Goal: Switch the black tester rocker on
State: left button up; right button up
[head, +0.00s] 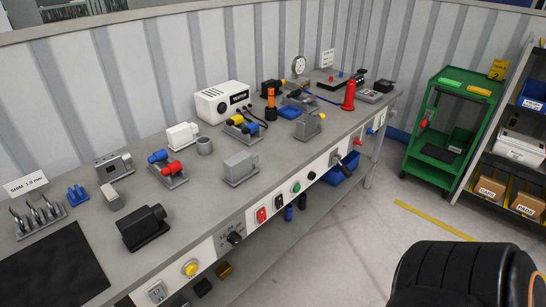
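A white box with a black label (211,104), apparently the tester, stands at the back of the grey bench. A small dark control (222,107) shows on its front, too small to tell if it is a rocker. Dark cables run from the box's lower right. On the bench's front panel, a black rocker-like switch (278,201) sits just right of a red one (262,215). I cannot tell which way either is set, nor which black control belongs to the tester. Neither of my grippers is in view.
The bench top (205,215) holds several fixtures, including a black block (143,228) and a red cone-like piece (349,96). A green cart (437,125) stands right. The floor between is clear.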

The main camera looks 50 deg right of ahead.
aim_at(279, 202)
jog(key=k+l+u, duration=0.15)
jog(key=l, duration=0.3)
jog(key=l+u, duration=0.15)
jog(key=l, duration=0.3)
jog(key=k+l, duration=0.1)
jog(key=l, duration=0.25)
jog(key=k+l+u, duration=0.1)
jog(key=l, duration=0.25)
jog(key=k+l, duration=0.15)
jog(key=l, duration=0.2)
jog(key=k+l, duration=0.15)
jog(key=l, duration=0.2)
jog(key=k+l+u, duration=0.1)
jog(key=l, duration=0.2)
